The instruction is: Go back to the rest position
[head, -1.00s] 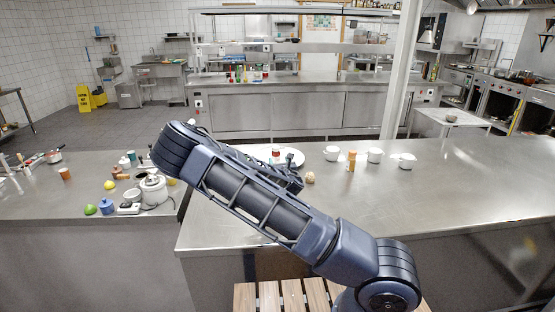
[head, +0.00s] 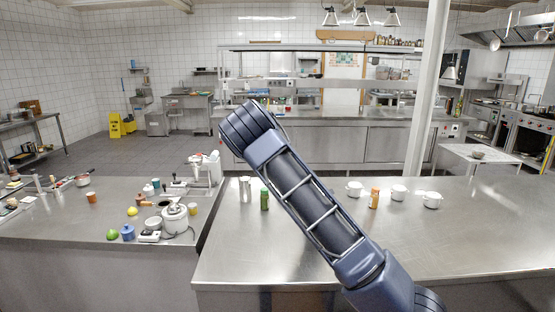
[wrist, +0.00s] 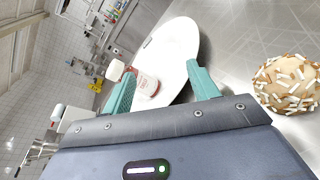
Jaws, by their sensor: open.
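My gripper (wrist: 163,88) shows in the wrist view as two teal fingers spread apart, with nothing held between them. A round white plate (wrist: 180,40) lies on the steel counter beyond the fingers. A small white jar with red marks (wrist: 147,84) appears between the fingers, in front of the plate; I cannot tell whether it stands on it. A brown bun with white flakes (wrist: 287,84) is to the right, apart from the fingers. In the head view my arm rises across the middle of the picture and hides the gripper, the plate and the bun.
The right-hand steel counter (head: 480,235) holds white cups (head: 399,192), an orange shaker (head: 374,198), a green bottle (head: 264,199) and a metal can (head: 245,188). The left counter (head: 60,225) carries a white cooker (head: 174,217), a blue pot (head: 128,232) and several small items. A pillar (head: 428,90) stands behind.

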